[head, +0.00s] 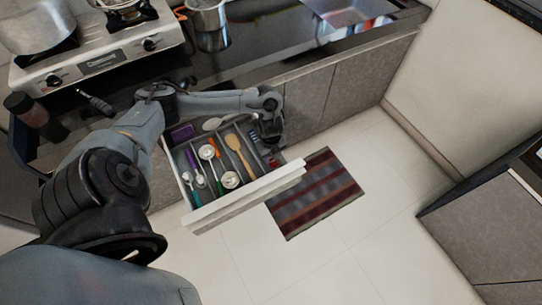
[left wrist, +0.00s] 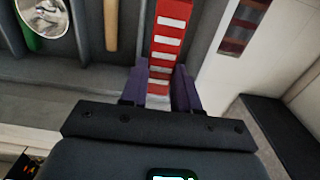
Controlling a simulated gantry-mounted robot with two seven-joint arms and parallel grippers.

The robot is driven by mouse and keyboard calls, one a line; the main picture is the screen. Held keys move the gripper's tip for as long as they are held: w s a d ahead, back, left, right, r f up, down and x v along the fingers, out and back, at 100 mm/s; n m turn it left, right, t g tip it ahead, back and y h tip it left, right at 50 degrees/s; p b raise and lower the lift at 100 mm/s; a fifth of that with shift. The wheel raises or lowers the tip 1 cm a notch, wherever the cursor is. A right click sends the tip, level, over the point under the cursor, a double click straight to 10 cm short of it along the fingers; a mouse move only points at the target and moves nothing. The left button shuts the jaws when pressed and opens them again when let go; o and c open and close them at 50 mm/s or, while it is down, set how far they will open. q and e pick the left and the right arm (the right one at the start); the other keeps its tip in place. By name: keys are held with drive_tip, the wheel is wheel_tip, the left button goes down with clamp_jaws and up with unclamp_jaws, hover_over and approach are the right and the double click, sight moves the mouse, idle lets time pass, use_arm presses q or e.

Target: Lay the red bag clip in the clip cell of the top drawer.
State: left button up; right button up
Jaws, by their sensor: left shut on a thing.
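The red bag clip (left wrist: 172,38), a long red strip with white bars, stands out between the purple fingers of my left gripper (left wrist: 160,88) in the left wrist view. The fingers are shut on its near end. In the head view a small red part of the clip (head: 273,163) shows below my left gripper (head: 268,152), at the right end of the open top drawer (head: 245,196). The clip lies over or in the rightmost cell; I cannot tell whether it touches the floor of the cell. My right gripper is not in view.
The drawer's other cells hold a wooden spoon (head: 238,152), ladles (head: 207,152), green-handled tools and a purple item (head: 181,132). Blue striped things (head: 253,138) lie near my gripper. A stove (head: 95,50) stands on the counter. A striped rug (head: 316,195) lies on the floor.

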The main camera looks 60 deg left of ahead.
use_arm(q)
drive_tip(key=b, duration=0.5)
hover_over(271, 171)
wheel_tip(271, 171, down, 5)
drive_tip(key=shift+f, duration=0.1)
drive_tip(key=shift+f+b, duration=0.75)
drive_tip(key=shift+f, duration=0.55)
drive_tip(key=o, duration=1)
drive_tip(key=shift+c, duration=0.2)
drive_tip(key=shift+o, duration=0.6)
drive_tip(key=shift+w, duration=0.15)
drive_tip(key=shift+r, duration=0.1)
